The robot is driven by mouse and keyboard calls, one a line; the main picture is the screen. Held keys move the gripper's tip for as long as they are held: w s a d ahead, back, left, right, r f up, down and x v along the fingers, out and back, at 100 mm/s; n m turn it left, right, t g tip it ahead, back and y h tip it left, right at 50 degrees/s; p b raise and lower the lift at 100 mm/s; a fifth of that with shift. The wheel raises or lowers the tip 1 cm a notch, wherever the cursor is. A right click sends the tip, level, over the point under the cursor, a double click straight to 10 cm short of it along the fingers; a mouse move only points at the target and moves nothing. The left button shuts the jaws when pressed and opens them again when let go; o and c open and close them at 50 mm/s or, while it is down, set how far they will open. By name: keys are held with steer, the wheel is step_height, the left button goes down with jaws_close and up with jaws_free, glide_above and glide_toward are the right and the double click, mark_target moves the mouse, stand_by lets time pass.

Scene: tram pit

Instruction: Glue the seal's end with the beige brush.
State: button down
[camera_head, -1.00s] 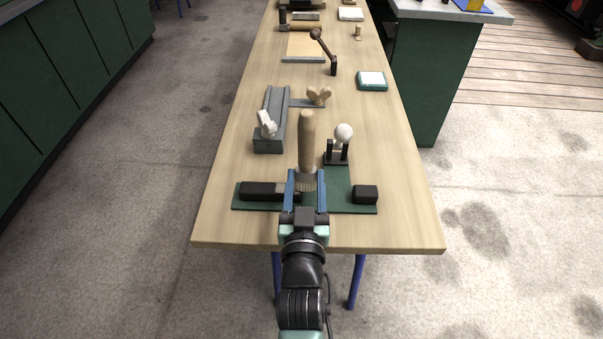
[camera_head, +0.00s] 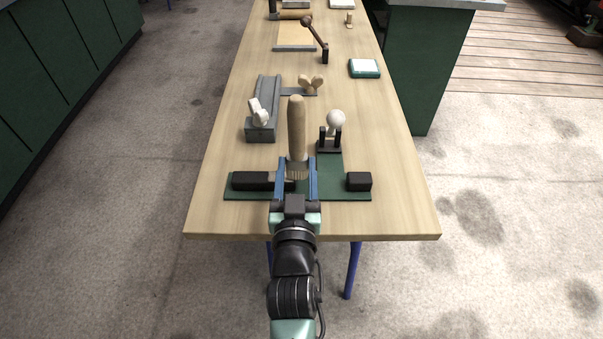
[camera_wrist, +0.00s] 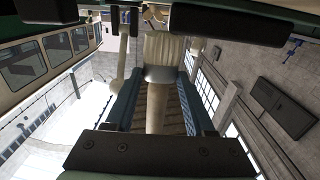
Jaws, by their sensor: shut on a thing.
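The beige brush stands upright in my gripper (camera_head: 297,163). Its wooden handle (camera_head: 297,125) points up and its pale bristles (camera_head: 297,173) point down. My gripper is shut on the brush, with a blue finger on either side. The wrist view shows the bristles (camera_wrist: 163,48) at the top of the picture. A long black piece (camera_head: 250,181), which may be the seal, lies on the left of a green mat (camera_head: 330,188); its right end is close to the bristles and partly hidden by my gripper. I cannot tell whether the bristles touch it.
A short black block (camera_head: 359,181) sits on the mat's right. A white ball on a black stand (camera_head: 336,121) stands just behind the brush. A grey channel (camera_head: 262,118) with a white clip and a wooden wing knob (camera_head: 311,84) lie farther back.

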steer(key=shift+a+f+b, duration=0.25)
steer(key=shift+a+b, duration=0.6)
steer(key=shift+b, duration=0.3)
steer(key=shift+a+r, duration=0.15)
steer(key=shift+r, duration=0.05)
steer(key=shift+a+b, duration=0.55)
steer(key=shift+b, duration=0.35)
steer(key=shift+a+r, duration=0.2)
steer(key=shift+a+f+b, duration=0.25)
steer(key=shift+a+b, duration=0.9)
steer(key=shift+b, duration=0.5)
steer(key=shift+a+b, duration=0.8)
steer(key=shift+a, duration=0.2)
steer(key=shift+d+r, duration=0.1)
steer(key=shift+d, duration=0.05)
